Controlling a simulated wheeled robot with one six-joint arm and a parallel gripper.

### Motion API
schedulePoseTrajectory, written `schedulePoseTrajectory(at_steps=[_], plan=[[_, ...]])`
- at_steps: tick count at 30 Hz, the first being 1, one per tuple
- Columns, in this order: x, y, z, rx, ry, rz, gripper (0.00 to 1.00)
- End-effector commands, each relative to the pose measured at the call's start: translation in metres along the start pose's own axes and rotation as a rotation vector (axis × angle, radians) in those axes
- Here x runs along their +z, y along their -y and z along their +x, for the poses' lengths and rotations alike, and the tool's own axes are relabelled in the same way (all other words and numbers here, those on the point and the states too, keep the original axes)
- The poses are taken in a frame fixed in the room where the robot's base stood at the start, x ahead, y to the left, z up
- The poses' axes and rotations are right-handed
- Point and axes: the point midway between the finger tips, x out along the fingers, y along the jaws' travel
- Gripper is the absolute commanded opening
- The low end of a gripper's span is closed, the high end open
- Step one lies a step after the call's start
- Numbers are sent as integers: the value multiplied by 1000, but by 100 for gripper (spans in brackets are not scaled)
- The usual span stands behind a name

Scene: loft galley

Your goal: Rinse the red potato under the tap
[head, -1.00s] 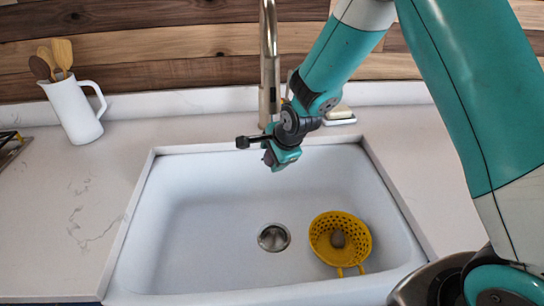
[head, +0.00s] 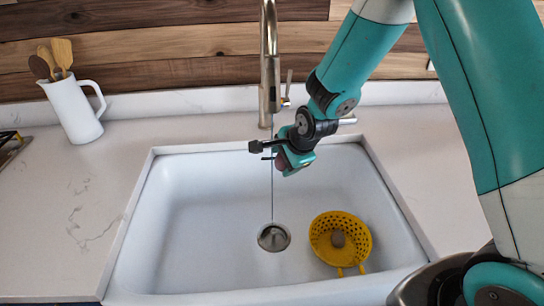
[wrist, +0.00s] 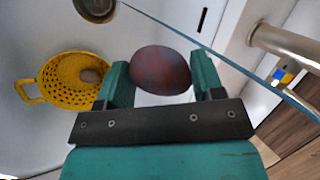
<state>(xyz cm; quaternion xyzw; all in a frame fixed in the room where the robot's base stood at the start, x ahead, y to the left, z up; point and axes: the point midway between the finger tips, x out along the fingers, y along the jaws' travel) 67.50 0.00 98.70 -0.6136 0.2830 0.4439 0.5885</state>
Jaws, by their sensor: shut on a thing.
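My gripper (head: 290,162) is shut on the dark red potato (wrist: 160,70), which sits between the two fingers in the wrist view. In the head view the potato (head: 280,161) is partly hidden by the gripper, high over the back of the sink. The tap (head: 270,70) stands behind the sink, and a thin stream of water (head: 272,185) falls from it to the drain. The gripper and potato are just right of the stream in the head view. In the wrist view the stream (wrist: 225,63) passes beside the potato, seemingly apart from it.
The white sink (head: 200,215) has a metal drain (head: 273,237). A yellow colander (head: 323,254) holding a brownish lump (head: 338,239) stands in its right part. A white jug (head: 73,112) with wooden utensils is at the back left. The left side of the basin is clear.

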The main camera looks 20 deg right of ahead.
Motion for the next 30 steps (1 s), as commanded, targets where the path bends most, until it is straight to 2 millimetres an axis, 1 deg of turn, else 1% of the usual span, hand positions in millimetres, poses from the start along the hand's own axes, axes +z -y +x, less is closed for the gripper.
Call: schedulePoseTrajectory(at_steps=[15,20,30], plan=[[-7,-37,-20,-1,0,1,38],[-8,-42,-23,-1,0,0,38],[-8,-42,-23,-1,0,0,38]])
